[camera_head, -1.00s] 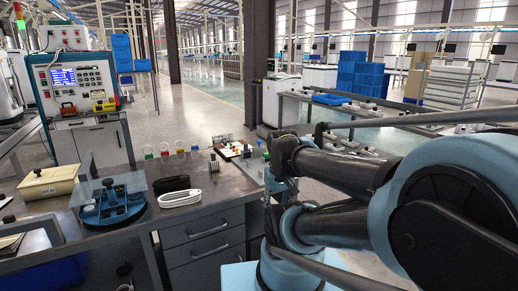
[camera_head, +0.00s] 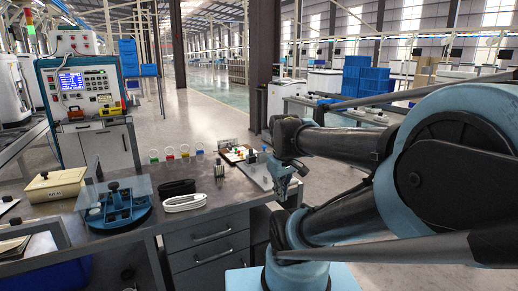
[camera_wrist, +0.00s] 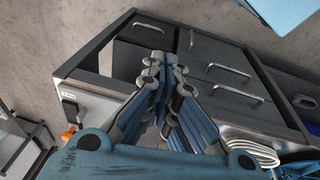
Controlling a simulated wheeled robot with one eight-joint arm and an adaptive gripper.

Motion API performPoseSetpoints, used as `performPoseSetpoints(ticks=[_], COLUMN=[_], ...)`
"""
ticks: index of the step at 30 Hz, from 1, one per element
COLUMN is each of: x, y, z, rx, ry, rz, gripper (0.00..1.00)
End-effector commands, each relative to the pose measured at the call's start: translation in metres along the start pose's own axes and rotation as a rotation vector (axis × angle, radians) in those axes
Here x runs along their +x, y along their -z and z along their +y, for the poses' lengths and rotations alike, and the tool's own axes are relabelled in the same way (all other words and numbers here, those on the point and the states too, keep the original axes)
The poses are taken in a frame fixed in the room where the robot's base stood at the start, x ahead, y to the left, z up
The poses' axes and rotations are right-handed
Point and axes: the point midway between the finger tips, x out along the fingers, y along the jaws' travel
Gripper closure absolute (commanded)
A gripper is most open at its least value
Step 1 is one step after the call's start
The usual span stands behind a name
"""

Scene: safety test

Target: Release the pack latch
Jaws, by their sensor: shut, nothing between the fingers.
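No part that I can clearly identify as the pack latch shows in these views. A blue round fixture (camera_head: 122,216) with black knobs and a clear plate sits on the left part of the bench (camera_head: 215,207). A cream box (camera_head: 57,184) with a dark knob and a label lies to its left. My gripper (camera_head: 282,197) is by the right end of the bench, apart from these things. In the wrist view my gripper (camera_wrist: 165,60) is shut and empty, with the drawer fronts (camera_wrist: 215,75) beyond it.
A black coil (camera_head: 176,188) and a white cable coil (camera_head: 184,203) lie right of the fixture. Several coloured cups (camera_head: 170,153) stand along the back edge. A white board (camera_head: 233,154) with small parts lies at the back right. A control panel (camera_head: 85,82) stands behind.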

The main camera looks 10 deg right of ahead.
Motion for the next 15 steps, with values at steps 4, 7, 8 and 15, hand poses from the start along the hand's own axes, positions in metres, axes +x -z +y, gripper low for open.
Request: performPoseSetpoints(ticks=[4, 7, 8, 15], x=[-0.018, -0.028, -0.031, -0.051], y=[0.031, 0.051, 0.058, 0.110], z=[0.012, 0.019, 0.022, 0.039], rx=[-0.191, -0.320, -0.359, -0.669], ry=[-0.015, -0.024, -0.027, -0.047], rz=[-0.007, -0.014, -0.016, -0.037], gripper=[1.00, 1.00, 1.00, 1.00])
